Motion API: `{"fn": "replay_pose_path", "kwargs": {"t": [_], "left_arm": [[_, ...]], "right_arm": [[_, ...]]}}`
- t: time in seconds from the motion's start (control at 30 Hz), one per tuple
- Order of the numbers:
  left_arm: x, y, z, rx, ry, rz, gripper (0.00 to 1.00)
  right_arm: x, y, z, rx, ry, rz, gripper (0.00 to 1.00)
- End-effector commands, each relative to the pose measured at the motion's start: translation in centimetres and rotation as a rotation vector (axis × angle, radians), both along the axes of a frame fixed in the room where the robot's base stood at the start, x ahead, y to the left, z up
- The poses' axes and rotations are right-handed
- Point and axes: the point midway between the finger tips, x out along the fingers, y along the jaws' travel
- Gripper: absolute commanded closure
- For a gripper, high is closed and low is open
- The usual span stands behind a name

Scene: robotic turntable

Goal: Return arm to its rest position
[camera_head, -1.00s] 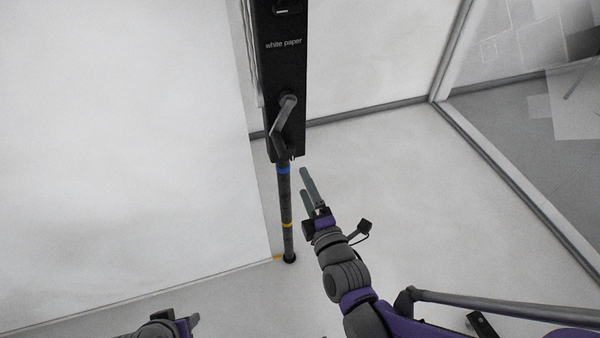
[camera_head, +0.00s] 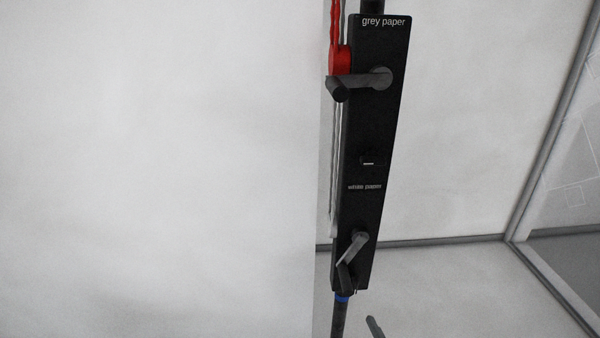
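Only a grey fingertip of my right gripper (camera_head: 375,327) shows, at the bottom edge just right of the black pole (camera_head: 339,318). The rest of this gripper and its arm are below the view, so I cannot see whether it is open or holds anything. The fingertip appears apart from the pole and below the lower crank handle (camera_head: 354,248). My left gripper and arm are out of view.
A tall black panel (camera_head: 376,130), labelled "grey paper" and "white paper", stands right of centre. Its upper crank handle (camera_head: 358,81) sticks out beside a red part (camera_head: 340,62). A large white sheet (camera_head: 150,160) fills the left. Floor shows at lower right.

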Motion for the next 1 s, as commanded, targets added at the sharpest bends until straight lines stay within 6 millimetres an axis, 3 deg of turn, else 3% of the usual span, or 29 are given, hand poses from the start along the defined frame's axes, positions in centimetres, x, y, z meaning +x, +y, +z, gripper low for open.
{"fn": "replay_pose_path", "kwargs": {"t": [0.03, 0.3, 0.5, 0.7, 1.0], "left_arm": [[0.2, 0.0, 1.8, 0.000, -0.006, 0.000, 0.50], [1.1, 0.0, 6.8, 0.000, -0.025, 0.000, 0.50], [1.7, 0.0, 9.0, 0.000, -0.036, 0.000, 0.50], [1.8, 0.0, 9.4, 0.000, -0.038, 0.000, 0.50], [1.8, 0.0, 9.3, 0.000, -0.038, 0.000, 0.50]], "right_arm": [[-0.8, -0.2, 1.0, 0.101, 0.087, -0.034, 0.10], [-7.6, -1.7, 1.9, 0.612, 0.550, -0.426, 0.10], [-12.2, -2.9, 3.1, 0.809, 0.711, -0.727, 0.10], [-13.7, -3.3, 3.3, 0.862, 0.749, -0.834, 0.10], [-13.7, -3.3, 3.2, 0.863, 0.749, -0.832, 0.10]]}}
